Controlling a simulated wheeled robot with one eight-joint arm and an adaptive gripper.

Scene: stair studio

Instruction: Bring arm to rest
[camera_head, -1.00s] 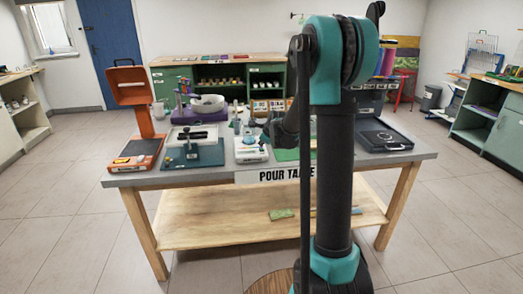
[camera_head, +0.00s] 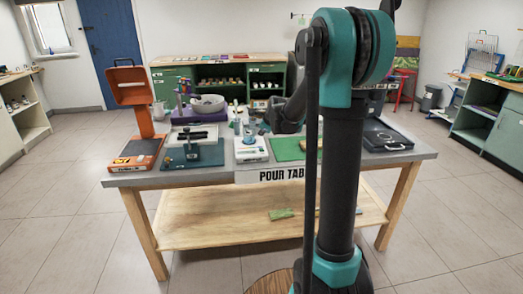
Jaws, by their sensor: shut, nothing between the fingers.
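My arm rises in front of the camera as a dark upright link with teal joints, right of the middle. Its dark far part reaches left and down from behind the upright link, over the table. My gripper (camera_head: 272,116) is the dark shape at its end, small and partly merged with the things behind it. It is shut, with nothing seen in it. It appears above the back middle of the pour table (camera_head: 225,178), near a white scale (camera_head: 251,151) with a clear bluish cup (camera_head: 249,131) on it. Whether it touches anything there I cannot tell.
An orange stand (camera_head: 140,120) is at the table's left end, beside a dark teal board (camera_head: 192,157). A green mat (camera_head: 288,148) lies right of the scale. A black tray (camera_head: 385,138) is at the right end. Green cabinets (camera_head: 172,83) stand behind; floor in front is clear.

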